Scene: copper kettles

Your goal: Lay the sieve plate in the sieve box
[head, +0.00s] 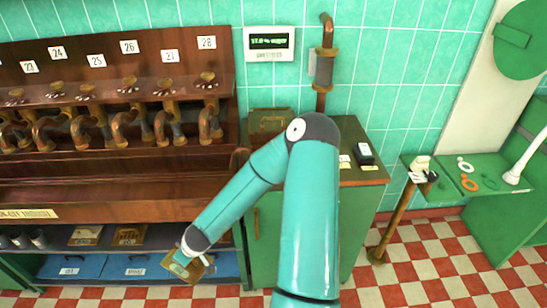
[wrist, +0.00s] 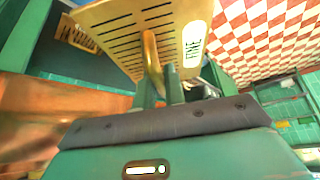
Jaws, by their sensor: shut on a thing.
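A slotted brass sieve plate (wrist: 140,32) with a "FINE" label fills the top of the wrist view. My gripper (wrist: 168,82) is shut on the plate's upright handle (wrist: 151,58). In the head view my gripper (head: 186,261) is low, in front of the shelf, with the plate (head: 193,277) mostly hidden by the hand. A brown box (head: 268,122) stands on the green cabinet behind my arm. It may be the sieve box; my arm covers part of it, and its inside is not clear.
Two other plates (head: 86,235) (head: 130,235) lie on the low shelf, left of my gripper. A green side table (head: 470,185) is at right. Checkered floor (head: 440,262) is open there.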

